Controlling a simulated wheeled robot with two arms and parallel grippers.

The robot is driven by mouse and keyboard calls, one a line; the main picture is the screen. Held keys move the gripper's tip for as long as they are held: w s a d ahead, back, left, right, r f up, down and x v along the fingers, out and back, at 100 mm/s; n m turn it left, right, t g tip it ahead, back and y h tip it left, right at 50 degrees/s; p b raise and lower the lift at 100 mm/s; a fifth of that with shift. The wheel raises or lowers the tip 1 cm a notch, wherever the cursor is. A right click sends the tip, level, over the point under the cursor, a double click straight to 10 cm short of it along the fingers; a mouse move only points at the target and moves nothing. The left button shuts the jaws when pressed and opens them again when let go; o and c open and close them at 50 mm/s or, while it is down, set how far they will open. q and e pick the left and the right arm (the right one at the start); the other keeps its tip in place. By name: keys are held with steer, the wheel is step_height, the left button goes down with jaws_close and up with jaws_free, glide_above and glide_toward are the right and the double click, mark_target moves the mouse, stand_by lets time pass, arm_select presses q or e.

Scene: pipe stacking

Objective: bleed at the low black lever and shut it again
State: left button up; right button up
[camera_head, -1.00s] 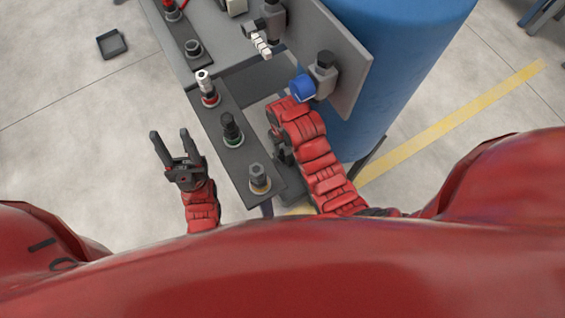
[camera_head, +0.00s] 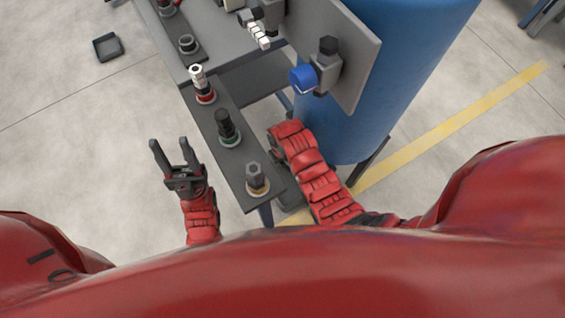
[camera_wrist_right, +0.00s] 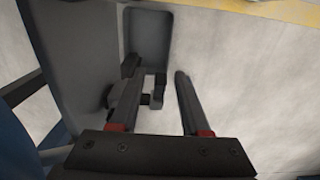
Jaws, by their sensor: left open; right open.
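In the right wrist view, my right gripper (camera_wrist_right: 158,100) is open, with one finger on each side of a gap. In the head view the low lever and my right fingertips are hidden below my right forearm. My left gripper (camera_head: 169,150) is open and empty, left of the bench plate.
A grey tray (camera_wrist_right: 147,38) lies beyond the fingers. The dark plate (camera_head: 236,150) carries several fittings. A blue-capped valve (camera_head: 302,80) sits on the grey panel (camera_head: 352,60) before the blue tank (camera_head: 410,70).

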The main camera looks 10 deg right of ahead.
steer(key=shift+c, duration=0.3)
jaws_close()
stand_by(1.1)
